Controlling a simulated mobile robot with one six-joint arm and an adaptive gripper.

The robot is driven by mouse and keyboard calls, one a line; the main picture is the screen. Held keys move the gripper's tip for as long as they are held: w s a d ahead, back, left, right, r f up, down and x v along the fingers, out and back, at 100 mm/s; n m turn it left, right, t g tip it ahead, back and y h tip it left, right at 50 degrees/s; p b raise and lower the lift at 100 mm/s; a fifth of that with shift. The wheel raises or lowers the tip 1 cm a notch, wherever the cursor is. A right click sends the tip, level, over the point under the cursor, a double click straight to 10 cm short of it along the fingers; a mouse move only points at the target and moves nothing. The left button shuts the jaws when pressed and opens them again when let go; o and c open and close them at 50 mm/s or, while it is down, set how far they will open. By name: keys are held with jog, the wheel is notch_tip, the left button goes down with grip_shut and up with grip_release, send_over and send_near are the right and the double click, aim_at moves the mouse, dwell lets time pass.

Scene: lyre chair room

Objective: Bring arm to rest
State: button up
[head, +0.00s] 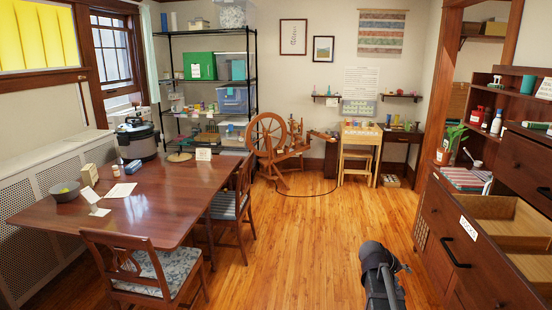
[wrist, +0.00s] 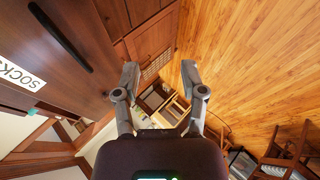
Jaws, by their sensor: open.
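My gripper (wrist: 160,82) shows in the wrist view with its two fingers spread apart and nothing between them. The wrist view is turned, with the wooden floor on the right and a dark dresser front on the left. In the head view, part of my arm (head: 378,268) stands at the bottom, right of the middle, over the floor. The fingertips cannot be made out there.
The dresser (head: 463,236) on the right has an open drawer (head: 518,222). A dining table (head: 150,205) with chairs (head: 150,270) stands on the left. A spinning wheel (head: 270,140) is at the back. The wooden floor (head: 300,240) between is clear.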

jog(key=s+a+g+y+p, duration=0.1)
jog(key=s+a+y, duration=0.3)
jog(key=s+a, duration=0.4)
jog(key=s+a+g+y+p, duration=0.2)
jog(key=s+a+y+p, duration=0.2)
jog(key=s+a, duration=0.4)
jog(key=a+y, duration=0.1)
jog(key=a, duration=0.5)
jog(key=shift+a, duration=0.15)
